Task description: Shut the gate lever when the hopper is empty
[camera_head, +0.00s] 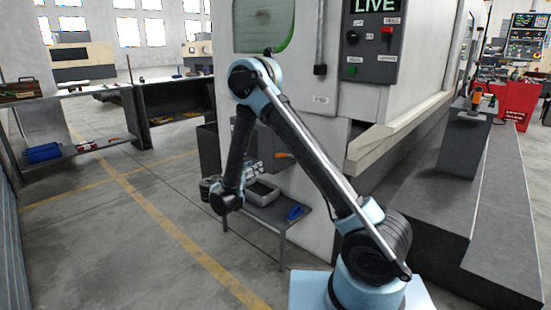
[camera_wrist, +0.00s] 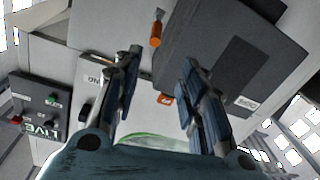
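An orange-handled lever (camera_wrist: 156,30) shows in the wrist view beside a dark grey box (camera_wrist: 212,42) on the machine's face; an orange handle (camera_head: 282,155) also shows in the head view. A smaller orange piece (camera_wrist: 165,99) lies between the fingers as seen. My gripper (camera_wrist: 160,57) is open, with nothing between its pads, and points at the machine. In the head view my gripper (camera_head: 254,168) is small and partly hidden, just left of the orange handle. I cannot tell which part is the hopper, and no inside of one shows.
A control panel (camera_head: 373,40) with a LIVE display and buttons is on the white machine (camera_head: 325,140). A low table holds a grey tray (camera_head: 263,190) and a blue object (camera_head: 295,212). A workbench (camera_head: 90,95) stands left. Open floor lies at the left front.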

